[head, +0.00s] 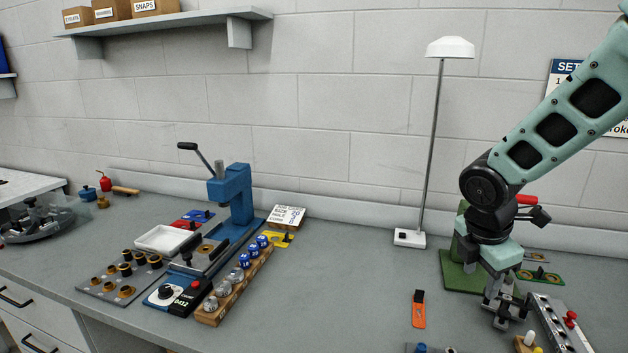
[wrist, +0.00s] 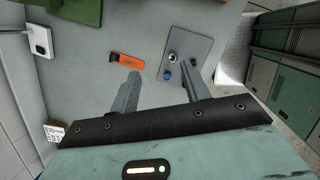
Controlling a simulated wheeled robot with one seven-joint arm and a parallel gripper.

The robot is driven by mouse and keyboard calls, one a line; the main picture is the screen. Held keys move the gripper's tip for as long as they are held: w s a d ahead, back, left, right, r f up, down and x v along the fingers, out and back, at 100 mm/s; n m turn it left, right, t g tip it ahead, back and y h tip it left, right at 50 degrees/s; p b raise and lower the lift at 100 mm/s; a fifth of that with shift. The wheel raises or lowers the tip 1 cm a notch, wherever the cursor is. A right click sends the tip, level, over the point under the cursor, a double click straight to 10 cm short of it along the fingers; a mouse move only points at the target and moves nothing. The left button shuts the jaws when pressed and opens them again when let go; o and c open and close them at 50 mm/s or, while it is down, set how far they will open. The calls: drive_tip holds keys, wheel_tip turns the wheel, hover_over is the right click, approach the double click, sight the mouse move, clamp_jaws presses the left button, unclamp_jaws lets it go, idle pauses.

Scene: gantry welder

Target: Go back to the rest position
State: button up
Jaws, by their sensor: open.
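My gripper (head: 503,310) hangs from my green arm at the right of the head view, pointing down over the bench. In the wrist view my gripper (wrist: 158,85) shows its two grey fingers spread apart, with nothing between them. An orange tool with a black end (head: 418,309) lies on the bench to the left of my gripper. The orange tool also shows beyond the fingers in the wrist view (wrist: 129,59). A grey plate (wrist: 172,40) with a blue knob and a round metal part lies near the right finger in that view.
A green-based device (head: 455,270) stands behind my gripper, and a metal rail with red knobs (head: 552,322) lies to its right. A lamp (head: 409,237) stands near the wall. A blue lever press (head: 238,200) and a wooden block with several capped pieces (head: 212,315) stand left.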

drive_tip(key=s+a+m+g+y, duration=0.1)
drive_tip(key=s+a+m, duration=0.5)
drive_tip(key=s+a, duration=0.3)
drive_tip(key=s+a+r+m+y, duration=0.1)
drive_tip(key=s+a+m, duration=0.5)
drive_tip(key=s, duration=0.8)
drive_tip(key=a+y, duration=0.1)
drive_tip(key=a, duration=0.2)
drive_tip(key=shift+s+r+g, duration=0.2)
drive_tip(key=shift+r+g, duration=0.1)
drive_tip(key=shift+g, duration=0.1)
